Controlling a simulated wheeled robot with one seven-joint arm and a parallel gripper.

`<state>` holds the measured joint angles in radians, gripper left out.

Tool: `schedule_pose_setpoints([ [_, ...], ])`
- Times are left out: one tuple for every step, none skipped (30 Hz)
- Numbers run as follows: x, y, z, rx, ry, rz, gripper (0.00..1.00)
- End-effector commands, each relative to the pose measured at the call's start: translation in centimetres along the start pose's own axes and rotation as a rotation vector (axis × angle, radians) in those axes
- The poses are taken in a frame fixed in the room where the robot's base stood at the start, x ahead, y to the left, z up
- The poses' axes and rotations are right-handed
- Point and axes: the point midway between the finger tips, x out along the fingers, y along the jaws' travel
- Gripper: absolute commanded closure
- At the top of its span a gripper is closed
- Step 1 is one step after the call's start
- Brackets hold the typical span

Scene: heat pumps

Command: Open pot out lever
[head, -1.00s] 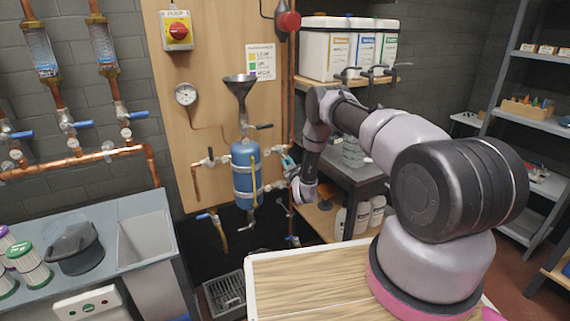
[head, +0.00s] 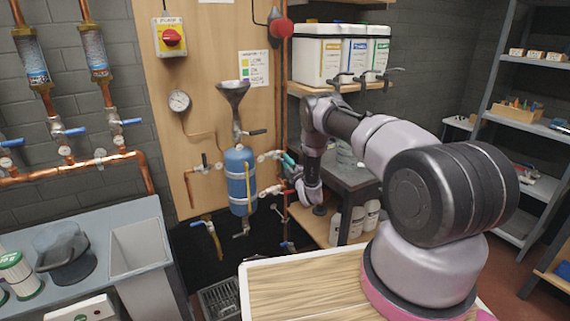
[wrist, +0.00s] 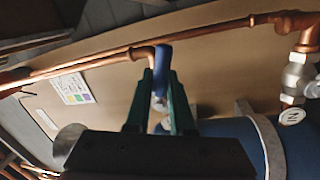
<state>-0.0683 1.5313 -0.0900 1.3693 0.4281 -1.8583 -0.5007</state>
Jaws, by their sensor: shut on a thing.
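The pot is a blue upright cylinder (head: 237,182) with a grey funnel (head: 233,92) above it, on the wooden board. My gripper (head: 288,160) is just right of the pot, beside its pipework. In the wrist view, the green fingers of my gripper (wrist: 163,95) stand on both sides of a blue lever (wrist: 163,60) and are shut on it. The blue pot (wrist: 240,128) fills the lower right of that view. The lever is small and partly hidden by the fingers. I cannot read an out label on it.
A copper pipe (wrist: 90,62) runs close behind the fingers. A round tag (wrist: 291,116) is by a fitting at the right. A dark table (head: 355,172) stands right of my gripper, below white canisters (head: 318,58). A sink bench (head: 140,250) is at the left.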

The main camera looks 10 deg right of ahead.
Motion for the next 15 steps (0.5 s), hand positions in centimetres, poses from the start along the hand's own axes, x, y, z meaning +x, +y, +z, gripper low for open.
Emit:
schedule_pose_setpoints([
  [-0.02,0.09,0.02,-0.022,0.004,0.000,1.00],
  [0.00,0.14,0.02,-0.033,0.006,0.000,1.00],
  [0.01,0.20,0.01,-0.045,0.009,0.000,1.00],
  [0.02,0.23,0.01,-0.055,0.010,0.000,1.00],
  [0.03,0.27,0.00,-0.063,0.012,0.000,1.00],
  [0.04,0.31,0.00,-0.071,0.014,0.000,1.00],
  [0.04,0.33,0.00,-0.076,0.015,0.000,1.00],
  [0.05,0.35,0.00,-0.081,0.016,0.000,1.00],
  [0.06,0.38,0.00,-0.086,0.017,0.000,1.00],
  [0.06,0.39,0.00,-0.089,0.017,0.000,1.00],
  [0.06,0.40,0.00,-0.092,0.018,-0.001,1.00],
  [0.06,0.41,0.00,-0.094,0.018,0.000,1.00],
  [0.06,0.41,-0.01,-0.095,0.018,0.000,1.00],
  [0.07,0.42,0.00,-0.096,0.018,0.000,1.00],
  [0.06,0.42,0.00,-0.096,0.019,0.000,1.00],
])
